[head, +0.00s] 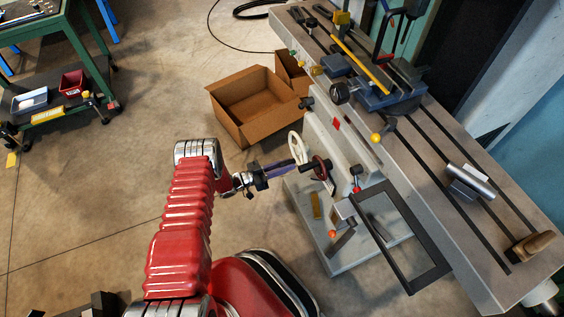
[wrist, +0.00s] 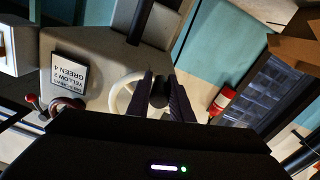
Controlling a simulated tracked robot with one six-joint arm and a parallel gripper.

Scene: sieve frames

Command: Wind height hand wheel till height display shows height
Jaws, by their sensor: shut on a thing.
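A white hand wheel (head: 296,147) is on the front of the grey machine; its rim shows in the wrist view (wrist: 118,93). A dark handle (wrist: 160,92) stands between my gripper's fingers (wrist: 164,98), and my gripper is shut on it. In the head view my gripper (head: 292,165) reaches in from the left, just below the white wheel. A second, dark red wheel (head: 320,167) is right of it. A sign (wrist: 70,75) with upside-down text reads "YELLOW 2" and "GREEN 4"; its other line is too small to read. I cannot make out a height reading.
The machine's long slotted table (head: 440,170) carries a vise (head: 385,88) and several loose parts. A dark rectangular frame (head: 403,238) sticks out in front. A cardboard box (head: 252,105) stands on the floor behind the wheel. A green cart (head: 60,75) is far left; the floor between is mostly clear.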

